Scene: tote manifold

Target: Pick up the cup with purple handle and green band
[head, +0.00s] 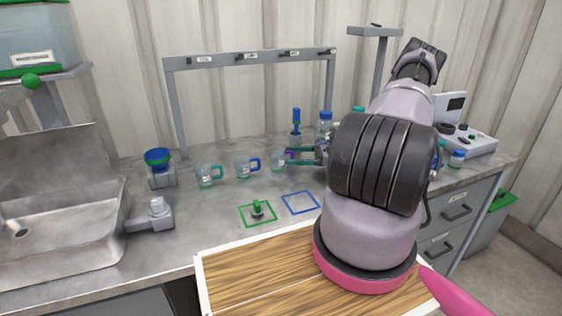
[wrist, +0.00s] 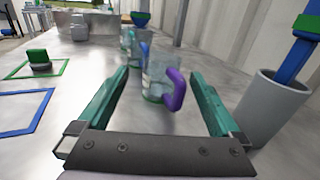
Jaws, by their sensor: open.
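The clear cup with a purple handle (wrist: 156,82) stands upright on the grey counter, with green showing near its base. It is between and slightly beyond the fingertips of my open gripper (wrist: 160,76) in the wrist view, its handle turned toward the palm and right finger. In the head view the same cup (head: 277,162) is at the left end of my gripper (head: 291,157). The gripper reaches in from the right and holds nothing. I cannot tell if a finger touches the cup.
A cup with a blue handle (head: 246,167) and one with a green handle (head: 207,176) stand in a row to the left. A grey holder with a blue tool (wrist: 270,105) is close to my right finger. Green and blue outlined squares (head: 300,203) lie in front.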

